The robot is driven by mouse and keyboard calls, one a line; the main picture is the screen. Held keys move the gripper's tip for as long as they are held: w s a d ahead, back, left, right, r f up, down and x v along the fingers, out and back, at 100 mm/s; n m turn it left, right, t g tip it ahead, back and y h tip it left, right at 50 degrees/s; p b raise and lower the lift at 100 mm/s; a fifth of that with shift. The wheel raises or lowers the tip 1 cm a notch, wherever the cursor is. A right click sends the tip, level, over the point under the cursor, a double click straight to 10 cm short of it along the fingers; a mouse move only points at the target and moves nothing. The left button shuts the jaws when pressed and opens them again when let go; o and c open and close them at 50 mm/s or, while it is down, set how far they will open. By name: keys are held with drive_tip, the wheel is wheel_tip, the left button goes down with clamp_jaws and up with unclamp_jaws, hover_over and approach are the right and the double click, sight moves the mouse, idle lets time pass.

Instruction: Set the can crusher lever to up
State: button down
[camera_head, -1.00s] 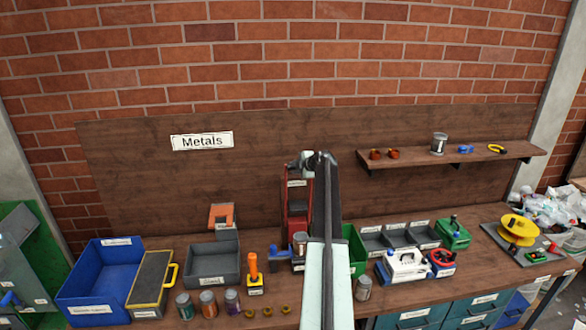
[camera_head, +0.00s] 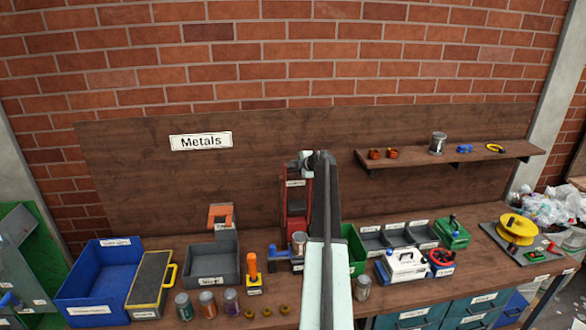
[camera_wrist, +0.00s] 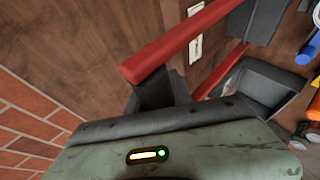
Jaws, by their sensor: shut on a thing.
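The can crusher (camera_head: 297,205) is a tall, narrow red frame against the back board, partly hidden by my arm. A silver can (camera_head: 299,242) stands at its lower part. In the wrist view, a red bar that looks like the crusher's lever (camera_wrist: 185,40) runs up and to the right from my gripper (camera_wrist: 155,90). The gripper is shut on the end of this bar, with a dark finger against it. In the head view, my gripper (camera_head: 305,161) is at the top of the crusher, and its fingertips are hard to make out.
A grey bin (camera_head: 198,280), an orange-handled tool (camera_head: 253,268) and a blue-handled device (camera_head: 277,252) stand left of my arm. A green bin (camera_head: 357,262) is close on its right. A shelf (camera_head: 490,158) juts from the board at right.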

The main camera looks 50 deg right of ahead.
drive_tip(key=shift+s+d+f, duration=0.1)
drive_tip(key=c, duration=1.5)
unclamp_jaws()
drive_tip(key=shift+c, duration=0.2)
drive_tip(key=o, duration=0.4)
drive_tip(key=shift+d+f, duration=0.15)
drive_tip(key=p+v, duration=0.4)
drive_tip(key=v, duration=0.3)
drive_tip(key=shift+s+r, duration=0.2)
drive_tip(key=shift+r, duration=0.1)
drive_tip(key=shift+c, duration=0.2)
